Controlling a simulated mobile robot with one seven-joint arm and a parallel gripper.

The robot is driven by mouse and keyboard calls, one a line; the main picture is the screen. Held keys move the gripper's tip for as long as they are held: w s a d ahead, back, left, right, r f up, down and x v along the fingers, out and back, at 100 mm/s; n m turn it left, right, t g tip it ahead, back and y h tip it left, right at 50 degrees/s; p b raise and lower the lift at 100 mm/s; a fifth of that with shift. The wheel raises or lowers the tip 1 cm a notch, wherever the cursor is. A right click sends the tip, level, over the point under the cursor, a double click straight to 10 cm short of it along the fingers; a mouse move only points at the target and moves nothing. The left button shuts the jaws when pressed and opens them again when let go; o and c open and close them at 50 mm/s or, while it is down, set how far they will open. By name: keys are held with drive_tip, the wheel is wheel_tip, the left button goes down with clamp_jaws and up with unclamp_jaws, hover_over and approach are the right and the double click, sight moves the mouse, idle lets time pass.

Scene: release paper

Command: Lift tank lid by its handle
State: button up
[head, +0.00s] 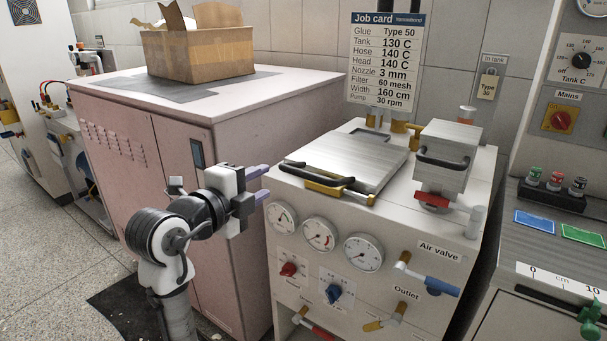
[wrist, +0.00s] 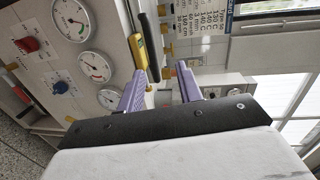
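The tank lid (head: 345,155) is a flat brushed-metal plate on top of the white machine. It lies flat. Its black bar handle (head: 316,174) runs along its front edge, with a yellow part (head: 325,188) just below. In the wrist view, turned sideways, the black handle (wrist: 151,38) and yellow part (wrist: 138,50) show beyond the fingertips. My gripper (head: 266,181) is left of the machine's front left corner, near the handle's height but apart from it. Its purple fingers are spread with nothing between them, as the wrist view also shows (wrist: 161,70).
A metal box (head: 446,152) with a black handle and red latch stands right of the lid. Gauges (head: 319,234), knobs and valve levers stick out from the machine's front. A pink cabinet (head: 190,130) with a cardboard box (head: 198,53) stands behind my arm.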

sight(303, 176)
drive_tip(key=shift+m+g+h, duration=0.3)
drive_tip(key=shift+m+g, duration=0.4)
drive_tip(key=p+x, duration=0.1)
drive_tip(key=x, duration=0.3)
drive_tip(key=p+x, duration=0.1)
drive_tip(key=x, duration=0.4)
drive_tip(key=f+x, duration=0.1)
drive_tip(key=x, duration=0.4)
drive_tip(key=shift+s+d+p, duration=0.2)
drive_tip(key=shift+d+p, duration=0.2)
drive_tip(key=shift+d, duration=0.15)
drive_tip(key=shift+f, duration=0.1)
clamp_jaws()
